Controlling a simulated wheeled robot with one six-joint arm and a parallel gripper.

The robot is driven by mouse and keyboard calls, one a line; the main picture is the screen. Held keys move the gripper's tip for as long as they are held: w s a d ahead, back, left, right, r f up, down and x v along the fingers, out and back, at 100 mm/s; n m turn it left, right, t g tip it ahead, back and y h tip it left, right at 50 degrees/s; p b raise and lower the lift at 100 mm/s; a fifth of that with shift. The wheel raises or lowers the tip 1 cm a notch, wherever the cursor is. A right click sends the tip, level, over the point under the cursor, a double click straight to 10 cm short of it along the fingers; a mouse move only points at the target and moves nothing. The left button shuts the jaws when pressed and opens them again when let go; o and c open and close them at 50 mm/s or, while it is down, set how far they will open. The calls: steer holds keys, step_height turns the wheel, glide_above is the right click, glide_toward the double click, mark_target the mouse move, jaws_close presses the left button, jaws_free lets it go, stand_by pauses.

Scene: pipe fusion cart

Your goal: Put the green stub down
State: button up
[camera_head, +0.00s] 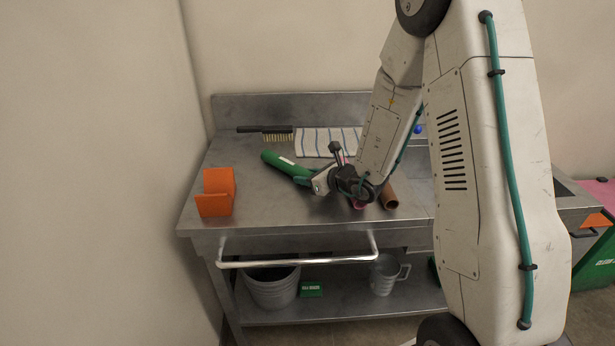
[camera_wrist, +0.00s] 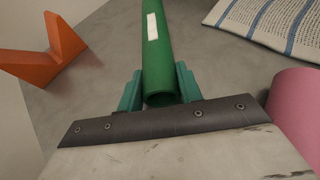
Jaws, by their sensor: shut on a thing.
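The green stub (camera_head: 285,165) is a green pipe piece with a white label, low over the left middle of the steel cart top. In the wrist view the green stub (camera_wrist: 158,55) points away from me, its open near end between the two teal fingers. My gripper (camera_head: 304,181) is shut on that near end; the fingers also show in the wrist view (camera_wrist: 160,88). I cannot tell whether the stub touches the cart top (camera_head: 260,205). The wrist hides part of the surface beneath.
An orange V-shaped block (camera_head: 216,193) stands at the left; a brush (camera_head: 266,131) and striped cloth (camera_head: 328,141) lie at the back. A pink piece (camera_wrist: 297,105) and a brown pipe (camera_head: 389,196) are right of my gripper. Bare steel lies between block and stub.

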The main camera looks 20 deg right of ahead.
steer(key=shift+f, duration=0.15)
steer(key=o, duration=0.9)
steer(key=shift+o, duration=0.5)
